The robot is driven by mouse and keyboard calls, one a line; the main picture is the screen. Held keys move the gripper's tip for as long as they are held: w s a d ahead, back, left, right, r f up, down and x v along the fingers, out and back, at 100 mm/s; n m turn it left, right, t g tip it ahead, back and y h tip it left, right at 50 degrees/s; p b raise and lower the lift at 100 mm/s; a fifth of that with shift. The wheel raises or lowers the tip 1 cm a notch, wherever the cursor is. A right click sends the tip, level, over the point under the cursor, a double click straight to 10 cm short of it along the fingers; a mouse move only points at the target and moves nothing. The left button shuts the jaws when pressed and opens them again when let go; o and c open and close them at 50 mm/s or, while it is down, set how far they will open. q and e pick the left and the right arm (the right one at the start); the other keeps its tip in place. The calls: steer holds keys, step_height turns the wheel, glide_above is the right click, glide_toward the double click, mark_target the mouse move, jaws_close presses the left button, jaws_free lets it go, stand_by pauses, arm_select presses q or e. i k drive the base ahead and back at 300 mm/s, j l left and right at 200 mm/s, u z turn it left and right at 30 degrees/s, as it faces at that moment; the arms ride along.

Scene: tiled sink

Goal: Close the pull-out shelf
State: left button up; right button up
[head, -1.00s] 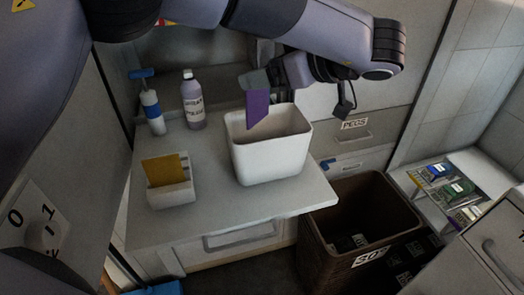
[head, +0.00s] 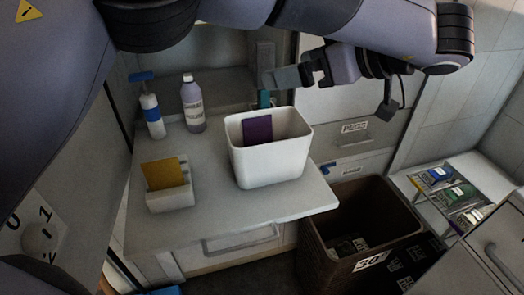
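The pull-out shelf is probably the pale grey board (head: 215,190) with a handle (head: 240,240) on its front; it stands out from the wall. On it stand a white bin (head: 270,160), a small holder with a yellow sponge (head: 163,174), a blue-topped spray bottle (head: 151,118) and a lilac bottle (head: 192,108). A purple piece (head: 257,130) leans inside the bin. My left gripper (head: 290,76) is above the bin's back edge, apart from the purple piece, and looks open. A teal thing (head: 264,98) shows just under its tip. My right gripper is not in view.
A brown basket (head: 365,225) stands on the floor, right of the shelf. Further right is an open tray (head: 480,175) with coloured packets. Cabinet drawers (head: 350,140) close the back. A grey cabinet front with a handle (head: 500,255) is at the lower right.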

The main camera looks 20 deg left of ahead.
mark_target(222, 209)
steer(key=k+l, duration=1.25)
